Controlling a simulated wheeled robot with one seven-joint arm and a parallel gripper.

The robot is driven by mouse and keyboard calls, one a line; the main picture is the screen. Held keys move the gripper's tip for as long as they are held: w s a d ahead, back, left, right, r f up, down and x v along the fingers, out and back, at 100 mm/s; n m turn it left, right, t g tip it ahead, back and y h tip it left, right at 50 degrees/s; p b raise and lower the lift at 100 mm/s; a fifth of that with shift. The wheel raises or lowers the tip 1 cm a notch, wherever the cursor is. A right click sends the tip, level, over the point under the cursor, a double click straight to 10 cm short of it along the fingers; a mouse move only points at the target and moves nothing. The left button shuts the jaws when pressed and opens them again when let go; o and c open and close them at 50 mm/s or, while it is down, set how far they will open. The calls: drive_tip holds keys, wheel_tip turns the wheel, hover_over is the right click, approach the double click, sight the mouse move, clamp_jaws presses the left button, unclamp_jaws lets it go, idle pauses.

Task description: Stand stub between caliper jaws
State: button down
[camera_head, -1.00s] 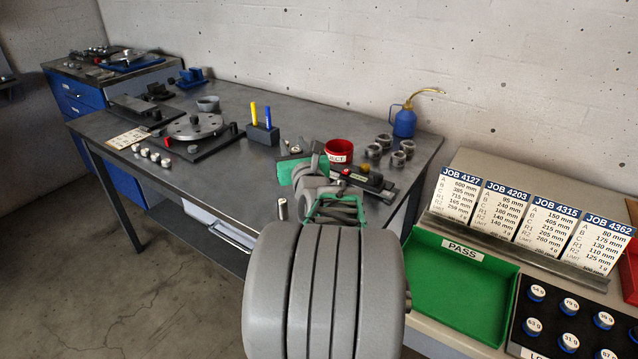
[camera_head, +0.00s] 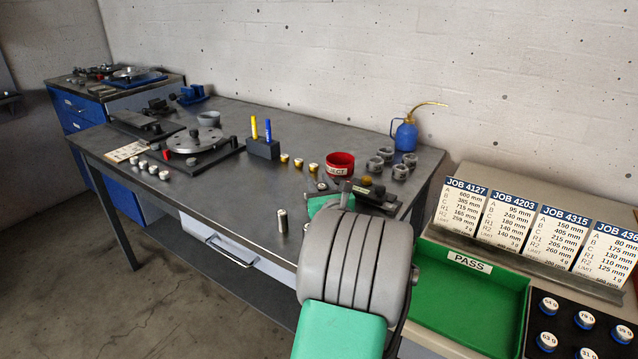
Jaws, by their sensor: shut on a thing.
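The dark caliper (camera_head: 376,196), with a brass-coloured knob on top, lies at the right end of the workbench. Its jaw end is largely hidden by my arm. My gripper (camera_head: 322,187), beyond a green wrist part, is low at the caliper's left end and mostly hidden. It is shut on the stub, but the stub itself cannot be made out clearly. Whether the stub touches the bench or the jaws cannot be told. A separate steel cylinder (camera_head: 282,220) stands upright near the bench's front edge.
A red bin (camera_head: 340,164) stands behind my gripper, with several brass-topped cylinders (camera_head: 298,163) to its left. Grey rings (camera_head: 386,154) and a blue oil can (camera_head: 405,136) are behind the caliper. A green PASS tray (camera_head: 470,295) is at right. The bench's middle (camera_head: 235,195) is clear.

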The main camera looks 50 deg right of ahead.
sight(323, 189)
drive_tip(key=c, duration=1.1)
unclamp_jaws()
drive_tip(key=shift+o, duration=0.2)
drive_tip(key=shift+s+a+r, duration=0.1)
drive_tip(key=shift+s+r, duration=0.05)
drive_tip(key=v, duration=0.7)
drive_tip(key=shift+a+p, duration=0.1)
drive_tip(key=shift+p, duration=0.3)
